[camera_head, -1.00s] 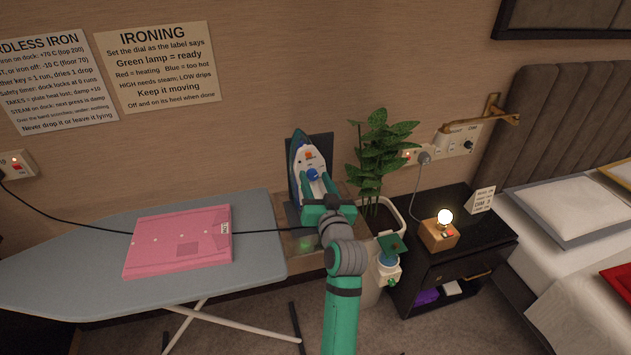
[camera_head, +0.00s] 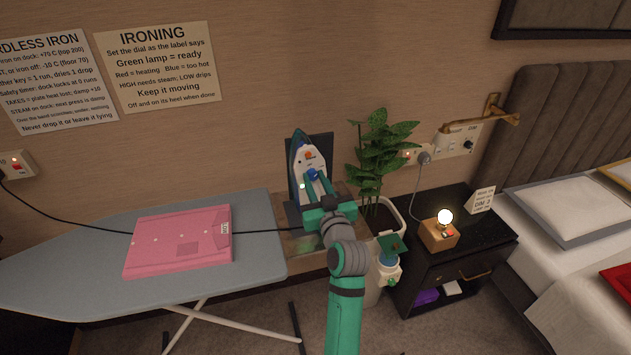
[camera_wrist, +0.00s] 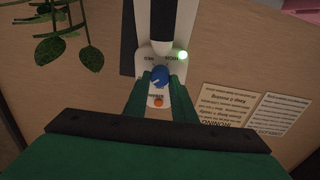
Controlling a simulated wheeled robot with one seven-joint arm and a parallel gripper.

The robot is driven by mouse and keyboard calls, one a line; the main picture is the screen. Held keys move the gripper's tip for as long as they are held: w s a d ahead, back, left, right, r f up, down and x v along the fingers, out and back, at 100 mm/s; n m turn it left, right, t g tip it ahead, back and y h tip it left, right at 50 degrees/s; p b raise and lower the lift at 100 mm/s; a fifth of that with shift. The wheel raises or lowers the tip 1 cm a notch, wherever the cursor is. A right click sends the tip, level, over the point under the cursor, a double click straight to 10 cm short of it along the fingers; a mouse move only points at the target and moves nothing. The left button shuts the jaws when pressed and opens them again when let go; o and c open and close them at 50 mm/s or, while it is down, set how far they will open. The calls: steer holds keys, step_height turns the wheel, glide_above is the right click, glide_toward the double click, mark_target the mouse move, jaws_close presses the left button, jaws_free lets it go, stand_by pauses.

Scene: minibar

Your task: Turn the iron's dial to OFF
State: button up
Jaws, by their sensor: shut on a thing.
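The iron (camera_head: 307,155) stands upright on its heel against a dark dock plate (camera_head: 323,148) behind the ironing board. Its blue dial (camera_wrist: 160,76) shows in the wrist view, with a white pointer mark on it. My gripper (camera_wrist: 161,82) has its two green fingers on either side of the dial and is shut on it. In the head view my gripper (camera_head: 314,182) partly covers the iron.
The ironing board (camera_head: 60,250) with a folded pink cloth (camera_head: 180,240) is at left. A potted plant (camera_head: 381,145) stands close to the right of the iron. A nightstand (camera_head: 462,240) with a lit lamp (camera_head: 445,217) is farther right.

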steer(key=n, duration=0.6)
steer(key=shift+y, duration=0.3)
steer(key=n, duration=0.5)
steer(key=shift+n+g+y, duration=0.3)
steer(key=shift+g+y, duration=0.1)
steer(key=shift+n, duration=0.3)
steer(key=o, duration=1.1)
steer(key=shift+c, duration=0.2)
steer(key=v, duration=1.1)
steer(key=shift+f, duration=0.1)
